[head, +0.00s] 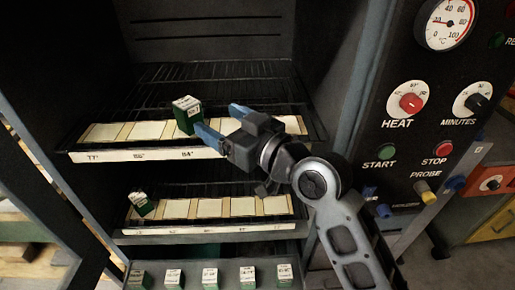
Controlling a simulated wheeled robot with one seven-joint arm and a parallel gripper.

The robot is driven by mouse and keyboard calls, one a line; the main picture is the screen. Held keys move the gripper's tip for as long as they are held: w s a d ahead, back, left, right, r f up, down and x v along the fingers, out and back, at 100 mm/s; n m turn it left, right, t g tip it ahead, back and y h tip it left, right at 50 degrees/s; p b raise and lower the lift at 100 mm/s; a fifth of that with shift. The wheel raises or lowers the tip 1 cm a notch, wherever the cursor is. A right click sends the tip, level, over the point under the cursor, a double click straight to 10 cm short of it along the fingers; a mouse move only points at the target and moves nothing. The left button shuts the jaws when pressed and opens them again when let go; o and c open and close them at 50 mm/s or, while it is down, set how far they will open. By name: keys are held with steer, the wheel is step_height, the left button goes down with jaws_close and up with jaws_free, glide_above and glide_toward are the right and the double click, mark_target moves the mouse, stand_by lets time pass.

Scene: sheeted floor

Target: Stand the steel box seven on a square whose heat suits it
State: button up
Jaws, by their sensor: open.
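A green box with a white labelled top (187,115) stands on the upper shelf's row of pale squares, about at the third square from the left; the label is too small to read surely. My gripper (215,117) is open, its blue fingers pointing left at the box. The lower fingertip is close by the box's right side; I cannot tell if it touches. The upper shelf's front strip (142,155) reads about 77°, 80-something and 84° from left; my gripper hides the rest. Pale squares (147,130) show left of the box. Which box is seven, I cannot read.
Another green box (142,204) sits on the left of the lower shelf (207,231); its other squares look bare. Several green boxes (210,278) stand in a row at the bottom. A control panel with a dial (446,24) and knobs borders the oven at right.

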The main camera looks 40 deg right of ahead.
steer(key=s+f+m+g+h, duration=0.1)
steer(key=s+f, duration=0.5)
steer(key=s, duration=0.3)
steer(key=s+f+m+g+h, duration=0.1)
steer(key=s+f+h, duration=0.1)
steer(key=s+f, duration=0.55)
steer(key=s+a+r, duration=0.1)
steer(key=s, duration=1)
steer(key=s+a+r+g, duration=0.1)
steer(key=s+r, duration=0.1)
steer(key=s, duration=0.8)
steer(key=shift+s, duration=0.35)
